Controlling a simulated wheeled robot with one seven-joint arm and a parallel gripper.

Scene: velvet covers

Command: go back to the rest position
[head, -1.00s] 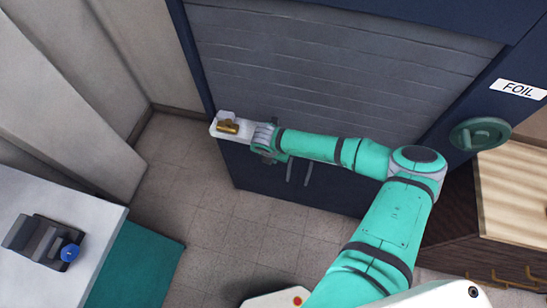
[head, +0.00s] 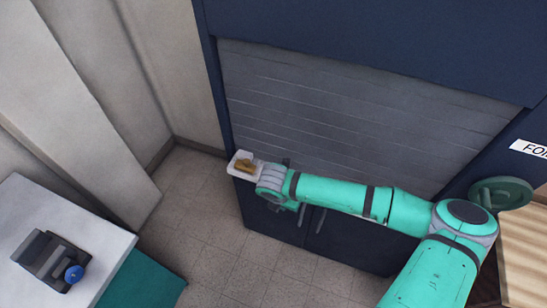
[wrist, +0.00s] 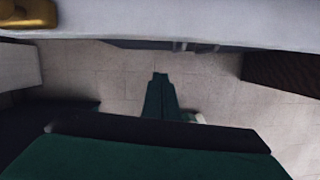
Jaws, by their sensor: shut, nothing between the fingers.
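My gripper (wrist: 160,76) shows in the wrist view as dark green fingers, closed together and empty over the floor. In the head view my teal arm reaches left across the front of the dark blue cabinet (head: 300,22). Its end is close to the pale ledge (head: 236,168) below the cabinet's grey slatted shutter (head: 350,100); the fingertips cannot be made out there. I cannot tell whether my gripper touches the ledge. A brass-coloured piece (head: 245,164) is at the ledge's left end, and it also shows in the wrist view (wrist: 28,15).
A white table (head: 100,230) with a dark device and blue knob (head: 73,274) stands at lower left. A green handwheel (head: 500,194) and a FOIL label (head: 536,149) are at right, above a wooden surface (head: 527,240). Tiled floor (head: 205,215) is clear between table and cabinet.

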